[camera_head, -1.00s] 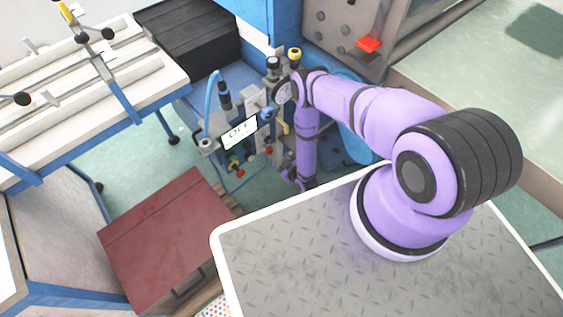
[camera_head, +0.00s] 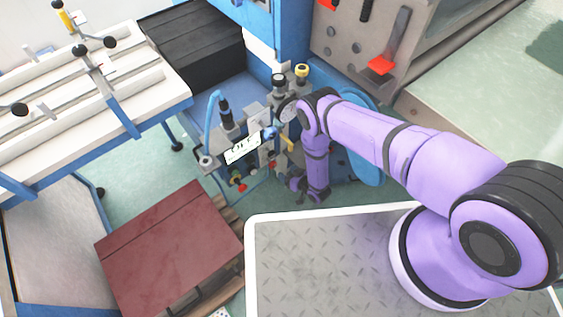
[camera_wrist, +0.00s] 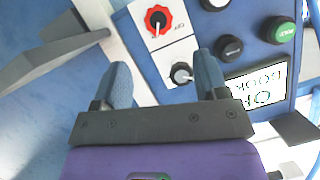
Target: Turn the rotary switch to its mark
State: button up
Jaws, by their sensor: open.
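In the wrist view a small black rotary switch (camera_wrist: 181,73) with a white pointer line sits on a white plate on the blue panel. A larger red rotary knob (camera_wrist: 158,19) with a dark centre sits above it beside a small printed label. I cannot tell a target mark on either. My gripper (camera_wrist: 163,76) is open, its two blue-grey fingers spread with the black switch between them in the picture, nearer the right finger. Whether a finger touches it I cannot tell. In the head view my gripper (camera_head: 297,186) is small, low beside the machine, and the switch cannot be made out.
A white-topped table (camera_head: 90,85) is at the upper left.

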aim_at(274, 165)
jog(key=x, duration=1)
jog(key=shift+w+a+f, duration=0.1)
jog(key=shift+w+a, duration=0.05)
jog(key=shift+w, duration=0.15)
jog(key=c, duration=0.9)
